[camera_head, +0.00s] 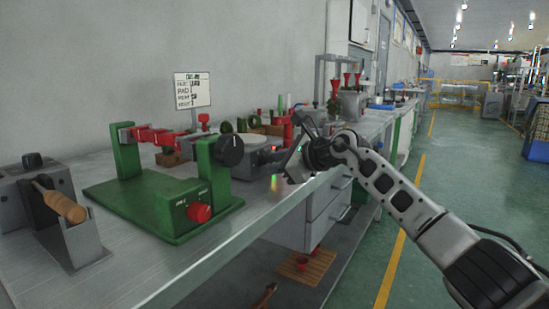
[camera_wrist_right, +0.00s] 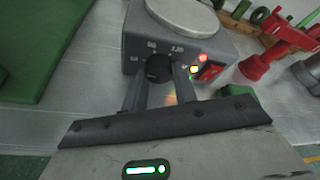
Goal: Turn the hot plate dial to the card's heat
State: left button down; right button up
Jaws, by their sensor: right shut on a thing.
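The hot plate (camera_wrist_right: 140,33) is a grey box with a pale round top; in the head view it (camera_head: 256,160) stands behind the green fixture's upright. Its black dial (camera_wrist_right: 158,68) is on the front face, with small number marks around it, which I cannot read surely. My right gripper (camera_wrist_right: 160,72) is shut on the dial, one finger on each side. In the head view the right gripper (camera_head: 285,163) is at the hot plate's front, and the dial is hidden. The white card (camera_head: 192,91) stands behind the green fixture; its heat value is too small to read. My left gripper is out of view.
A green fixture (camera_head: 125,195) with a black knob (camera_head: 231,151) and a red knob (camera_head: 199,213) stands left of the hot plate. A red switch (camera_wrist_right: 211,72) and lit lamps are right of the dial. A red clamp (camera_wrist_right: 275,45) stands farther right.

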jog(key=shift+r+m+p, duration=0.25)
jog(key=shift+m+p, duration=0.05)
jog(key=shift+p, duration=0.2)
jog(key=shift+m+g+y+p, duration=0.4)
jog(key=shift+m+g+p, duration=0.3)
jog(key=shift+p, duration=0.55)
jog(key=shift+w+f+m+p, duration=0.1)
jog(key=shift+f+m+p, duration=0.05)
jog(key=shift+m+p, duration=0.3)
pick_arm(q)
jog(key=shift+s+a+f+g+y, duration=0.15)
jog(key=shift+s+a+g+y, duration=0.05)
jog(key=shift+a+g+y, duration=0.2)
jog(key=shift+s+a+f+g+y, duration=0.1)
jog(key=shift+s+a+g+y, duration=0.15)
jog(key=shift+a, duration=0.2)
pick_arm(e)
jog(key=shift+d+f+m+g+y, duration=0.1)
jog(key=shift+m+g+y, duration=0.3)
jog(key=shift+m, duration=0.15)
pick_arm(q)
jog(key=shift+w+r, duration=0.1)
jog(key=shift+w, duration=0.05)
pick_arm(e)
jog(key=o, duration=1)
jog(key=shift+d, duration=0.1)
